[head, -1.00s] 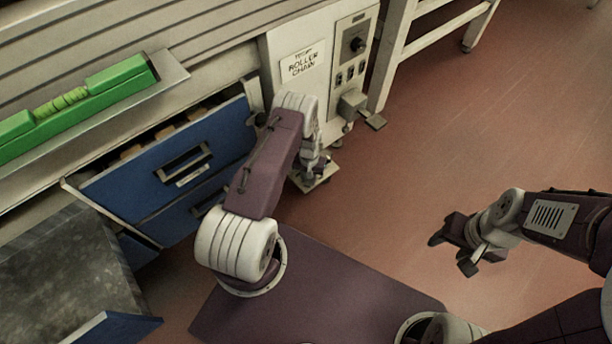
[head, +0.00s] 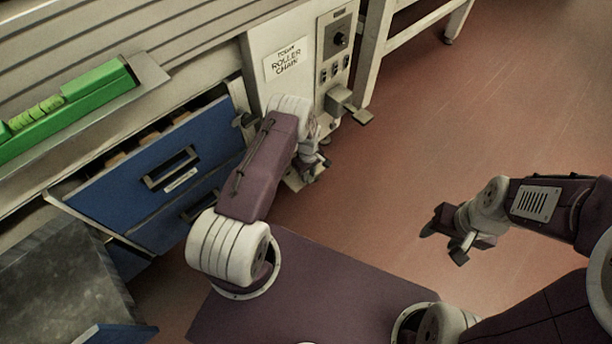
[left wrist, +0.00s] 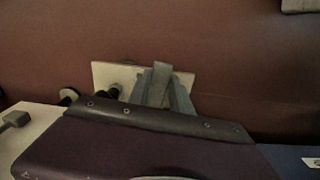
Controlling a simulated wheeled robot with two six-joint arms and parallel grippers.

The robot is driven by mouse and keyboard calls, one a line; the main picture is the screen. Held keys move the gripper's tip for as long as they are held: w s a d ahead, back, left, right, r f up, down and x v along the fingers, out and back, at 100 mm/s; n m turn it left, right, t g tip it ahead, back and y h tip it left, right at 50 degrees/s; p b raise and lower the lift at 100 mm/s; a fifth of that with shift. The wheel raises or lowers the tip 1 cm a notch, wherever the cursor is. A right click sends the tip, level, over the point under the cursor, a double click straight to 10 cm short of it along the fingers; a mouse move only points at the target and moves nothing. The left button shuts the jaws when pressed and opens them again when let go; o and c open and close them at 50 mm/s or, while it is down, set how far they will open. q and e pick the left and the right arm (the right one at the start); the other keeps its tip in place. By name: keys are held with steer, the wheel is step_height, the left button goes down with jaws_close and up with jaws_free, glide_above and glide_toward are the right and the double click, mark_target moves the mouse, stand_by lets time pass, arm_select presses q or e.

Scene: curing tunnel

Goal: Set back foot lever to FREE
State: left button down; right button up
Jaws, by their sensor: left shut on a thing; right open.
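My left gripper (head: 317,160) is low beside the front of the cream cabinet, partly behind my own forearm. In the left wrist view its grey fingers (left wrist: 160,88) are close together over a small cream plate (left wrist: 102,73). The plate (head: 309,180) also shows under the gripper in the head view. A grey pedal-like lever (head: 350,105) sticks out of the cabinet further back, apart from the gripper. My right gripper (head: 443,243) is open and empty over the floor.
The cream cabinet (head: 258,90) carries a ROLLER CHAIN label (head: 286,60) and a panel with a black knob (head: 340,40). A blue drawer (head: 130,185) stands partly open at left, below a green object (head: 75,95). Red floor at right is clear.

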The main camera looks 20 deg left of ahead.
mark_target(309, 177)
arm_select(q)
steer(key=shift+w+d+n, duration=0.1)
steer(key=shift+w+n, duration=0.1)
steer(key=shift+n, duration=0.2)
stand_by(0.3)
steer(key=c, duration=1.2)
jaws_free()
steer(key=shift+o, duration=0.2)
step_height(309, 177, up, 9)
steer(key=p, duration=0.5)
steer(key=shift+p, duration=0.35)
